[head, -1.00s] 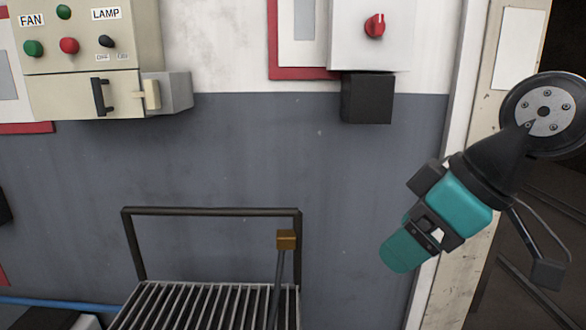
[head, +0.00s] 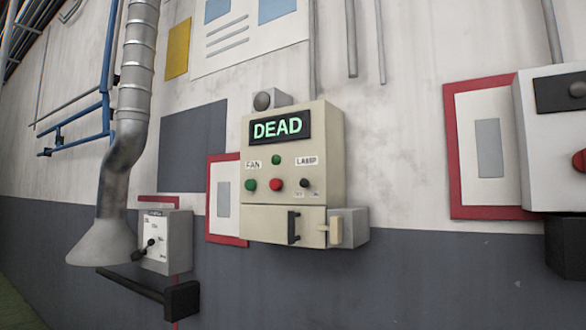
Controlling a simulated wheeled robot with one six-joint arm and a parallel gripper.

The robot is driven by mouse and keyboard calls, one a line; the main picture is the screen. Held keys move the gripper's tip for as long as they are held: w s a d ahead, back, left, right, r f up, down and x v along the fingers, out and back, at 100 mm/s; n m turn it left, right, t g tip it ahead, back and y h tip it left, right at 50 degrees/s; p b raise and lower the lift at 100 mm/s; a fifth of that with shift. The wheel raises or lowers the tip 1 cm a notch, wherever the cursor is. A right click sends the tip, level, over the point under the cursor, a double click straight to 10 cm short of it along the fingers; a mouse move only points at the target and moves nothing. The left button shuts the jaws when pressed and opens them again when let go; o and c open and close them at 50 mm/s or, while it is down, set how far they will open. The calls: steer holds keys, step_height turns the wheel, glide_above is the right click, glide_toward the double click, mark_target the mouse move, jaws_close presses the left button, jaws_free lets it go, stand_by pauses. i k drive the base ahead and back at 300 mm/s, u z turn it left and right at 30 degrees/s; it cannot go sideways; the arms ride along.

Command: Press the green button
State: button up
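A beige control box (head: 262,225) hangs on the wall near the middle of the head view. Its lit display (head: 278,127) reads "DEAD" in green letters. A green button (head: 250,185) sits below the FAN label, left of a red button (head: 276,184). A second round green piece (head: 276,160) sits higher, between the FAN and LAMP labels; I cannot tell whether it is a button or a light. A small dark knob (head: 305,182) is under the LAMP label. My gripper is outside the view.
The box has a lower door with a black handle (head: 294,227) and a grey side box (head: 350,228). To the left are a lever switch box (head: 167,240), a black bar (head: 150,290) and a flared metal duct (head: 105,243). A white panel (head: 548,140) is at right.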

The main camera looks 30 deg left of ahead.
mark_target(250, 184)
steer(key=u, duration=1.45)
